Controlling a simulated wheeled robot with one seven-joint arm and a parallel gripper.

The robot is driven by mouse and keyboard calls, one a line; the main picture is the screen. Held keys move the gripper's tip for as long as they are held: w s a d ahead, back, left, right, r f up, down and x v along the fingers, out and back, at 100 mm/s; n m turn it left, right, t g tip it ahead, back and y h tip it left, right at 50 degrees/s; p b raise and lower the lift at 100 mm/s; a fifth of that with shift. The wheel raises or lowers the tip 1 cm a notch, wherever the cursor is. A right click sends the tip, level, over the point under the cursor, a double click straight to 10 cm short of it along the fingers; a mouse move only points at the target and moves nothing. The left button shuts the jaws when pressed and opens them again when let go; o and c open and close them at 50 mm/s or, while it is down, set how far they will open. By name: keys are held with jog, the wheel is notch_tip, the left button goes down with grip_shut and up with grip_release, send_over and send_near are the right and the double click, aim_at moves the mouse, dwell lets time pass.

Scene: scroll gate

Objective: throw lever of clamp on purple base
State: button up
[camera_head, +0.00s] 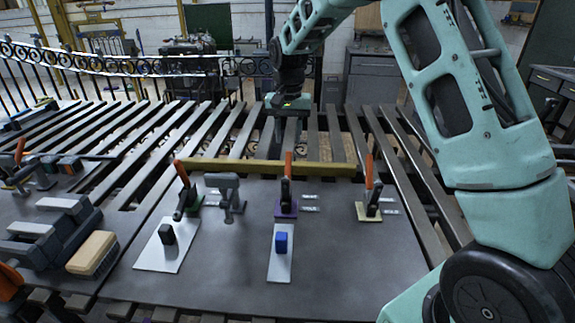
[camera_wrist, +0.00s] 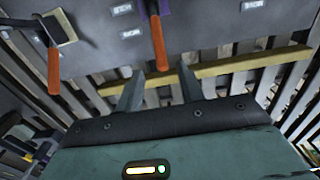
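The clamp on the purple base (camera_head: 286,209) stands on the grey plate, in the middle of three orange-handled clamps. Its orange lever (camera_head: 288,165) points upward. In the wrist view the purple base (camera_wrist: 152,7) is cut off at the top edge, and the orange lever (camera_wrist: 159,45) points towards the gap between my fingers. My gripper (camera_head: 283,125) is beyond the clamp and above the slats in the head view. In the wrist view my gripper (camera_wrist: 160,82) has its two fingers spread with nothing between them. The lever tip looks just short of the fingertips.
A clamp on a green base (camera_head: 190,203) stands left, and one on a cream base (camera_head: 368,211) right. A grey clamp-like tool (camera_head: 228,195) stands between green and purple. A yellow bar (camera_head: 260,168) runs behind. A blue block (camera_head: 281,242) and a brush (camera_head: 93,254) lie nearer.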

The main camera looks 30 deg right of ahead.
aim_at(288, 160)
notch_tip(288, 160, down, 10)
jog(key=shift+f+p, duration=0.25)
jog(key=shift+p, duration=0.4)
grip_shut()
